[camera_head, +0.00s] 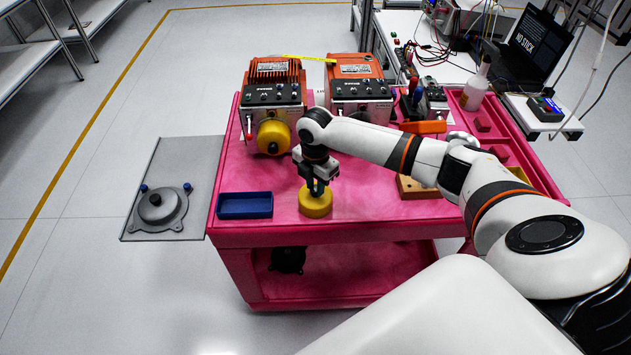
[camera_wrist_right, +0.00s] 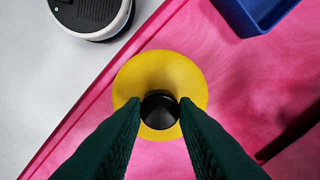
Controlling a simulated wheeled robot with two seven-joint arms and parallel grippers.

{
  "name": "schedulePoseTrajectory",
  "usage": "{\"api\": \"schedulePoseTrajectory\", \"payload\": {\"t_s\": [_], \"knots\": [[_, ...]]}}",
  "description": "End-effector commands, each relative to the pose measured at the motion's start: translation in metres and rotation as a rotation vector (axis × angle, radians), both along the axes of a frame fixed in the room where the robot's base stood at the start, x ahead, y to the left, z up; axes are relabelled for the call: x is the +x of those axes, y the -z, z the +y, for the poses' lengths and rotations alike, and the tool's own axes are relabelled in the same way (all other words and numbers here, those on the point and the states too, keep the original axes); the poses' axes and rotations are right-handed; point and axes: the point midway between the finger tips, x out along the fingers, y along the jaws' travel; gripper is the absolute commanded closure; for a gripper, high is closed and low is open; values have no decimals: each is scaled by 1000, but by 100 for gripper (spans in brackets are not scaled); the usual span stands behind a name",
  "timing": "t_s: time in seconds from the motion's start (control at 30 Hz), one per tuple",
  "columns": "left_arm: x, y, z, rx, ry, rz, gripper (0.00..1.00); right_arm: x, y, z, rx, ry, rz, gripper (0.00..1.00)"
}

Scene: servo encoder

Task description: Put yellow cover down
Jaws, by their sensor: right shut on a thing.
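A round yellow cover (camera_head: 315,203) with a black knob is at the front of the pink cart top (camera_head: 365,208), right of a blue tray. My right gripper (camera_head: 317,190) is above it, fingers pointing down. In the right wrist view the yellow cover (camera_wrist_right: 190,82) lies beyond the dark green fingers (camera_wrist_right: 160,112), which are shut on its black knob (camera_wrist_right: 160,108). The cover looks level and at or very near the cart top; I cannot tell whether it touches. Another yellow cover (camera_head: 273,136) is on the front of the left orange motor. My left gripper is not in view.
A blue tray (camera_head: 245,206) lies left of the cover. Two orange motor units (camera_head: 274,76) (camera_head: 358,84) stand at the back of the cart. A grey plate with a round flanged part (camera_head: 160,207) is left of the cart. Bare pink surface lies behind the blue tray.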

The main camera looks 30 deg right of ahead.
Motion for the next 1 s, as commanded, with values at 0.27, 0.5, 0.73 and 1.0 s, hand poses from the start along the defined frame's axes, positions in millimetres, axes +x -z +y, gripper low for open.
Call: {"api": "schedulePoseTrajectory", "payload": {"t_s": [0.27, 0.5, 0.73, 1.0], "knots": [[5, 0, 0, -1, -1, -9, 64, -1, 1, 0, 0, 0, 2, 52], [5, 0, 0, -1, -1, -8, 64, 0, 1, 0, 0, 1, 1, 52], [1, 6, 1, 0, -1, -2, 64, 1, -16, 0, 1, 1, -3, 52], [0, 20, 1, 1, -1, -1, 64, 1, -73, 0, 0, 0, -4, 52]]}}
